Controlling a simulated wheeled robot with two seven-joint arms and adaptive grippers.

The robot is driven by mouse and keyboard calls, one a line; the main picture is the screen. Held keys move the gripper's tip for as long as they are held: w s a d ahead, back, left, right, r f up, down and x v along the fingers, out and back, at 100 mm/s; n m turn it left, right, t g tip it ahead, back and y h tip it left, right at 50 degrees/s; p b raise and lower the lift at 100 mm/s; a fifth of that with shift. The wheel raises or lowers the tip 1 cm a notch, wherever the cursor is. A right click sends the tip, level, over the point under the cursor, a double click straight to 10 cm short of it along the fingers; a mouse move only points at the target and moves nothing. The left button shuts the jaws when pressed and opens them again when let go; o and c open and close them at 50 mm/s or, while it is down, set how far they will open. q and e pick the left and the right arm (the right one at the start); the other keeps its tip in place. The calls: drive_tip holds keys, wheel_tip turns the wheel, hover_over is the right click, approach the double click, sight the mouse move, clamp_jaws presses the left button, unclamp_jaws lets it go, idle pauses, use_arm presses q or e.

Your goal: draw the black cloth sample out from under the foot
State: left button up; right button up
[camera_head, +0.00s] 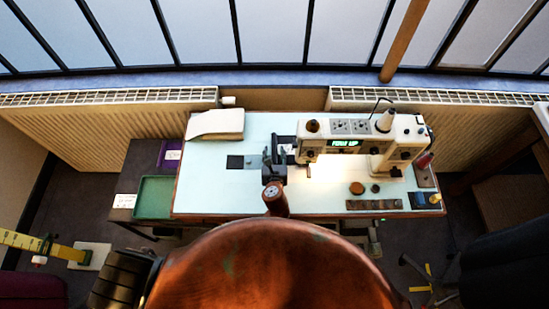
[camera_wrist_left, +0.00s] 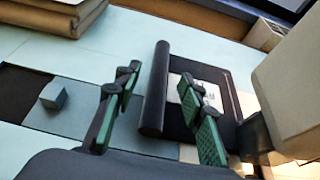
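The black cloth sample (camera_wrist_left: 216,88) lies flat at the sewing machine (camera_head: 345,141), with a thick dark roll (camera_wrist_left: 154,90) along its near edge and a pale label on top. In the head view it is mostly hidden, with a dark bit (camera_head: 287,143) beside the gripper. My left gripper (camera_wrist_left: 160,76) is open, its green-padded fingers apart on either side of the roll; I cannot tell whether they touch it. It also shows in the head view (camera_head: 273,160), left of the machine's head. The presser foot is not clearly visible. My right gripper is not in view.
Dark and grey-blue patches (camera_head: 236,162) with a small grey block lie left of the gripper. A folded beige stack (camera_head: 216,123) sits at the back left and a green tray (camera_head: 154,197) at the left. Discs and a strip of small pieces (camera_head: 373,204) lie front right.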

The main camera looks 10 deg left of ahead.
use_arm(q)
drive_tip(key=shift+x, duration=0.85)
clamp_jaws()
